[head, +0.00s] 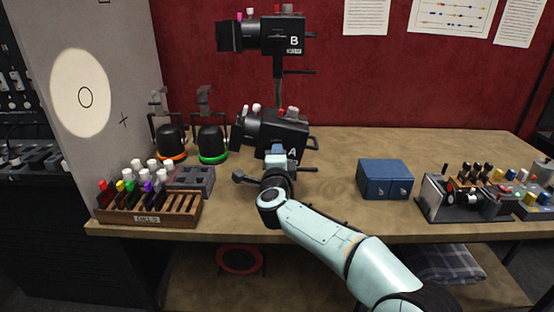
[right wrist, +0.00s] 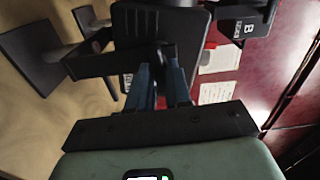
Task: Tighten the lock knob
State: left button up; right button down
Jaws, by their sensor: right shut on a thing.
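Black lamp A (head: 275,128) stands on the bench at centre, and matching lamp B (head: 283,35) is mounted above and behind it on a post. My right gripper (head: 278,153) is at the front of lamp A, just below its body. In the right wrist view its two blue fingers (right wrist: 161,72) reach up against the dark lamp parts and are closed on a small dark part, which I take to be the lock knob. The fingers and the lamp hide most of that part. A short dark lever (head: 305,169) sticks out right of the gripper. My left gripper is out of view.
A blue box (head: 385,179) and a switch device (head: 465,197) are at right. Bench between lamp and box is clear.

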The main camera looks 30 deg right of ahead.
jog(key=shift+m, duration=0.4)
jog(key=c, duration=1.2)
grip_release()
jog(key=shift+o, duration=0.2)
jog(key=b+v, duration=0.1)
jog(key=v, duration=1.2)
jog(key=shift+s, duration=0.25)
jog(key=shift+w+a+f, duration=0.1)
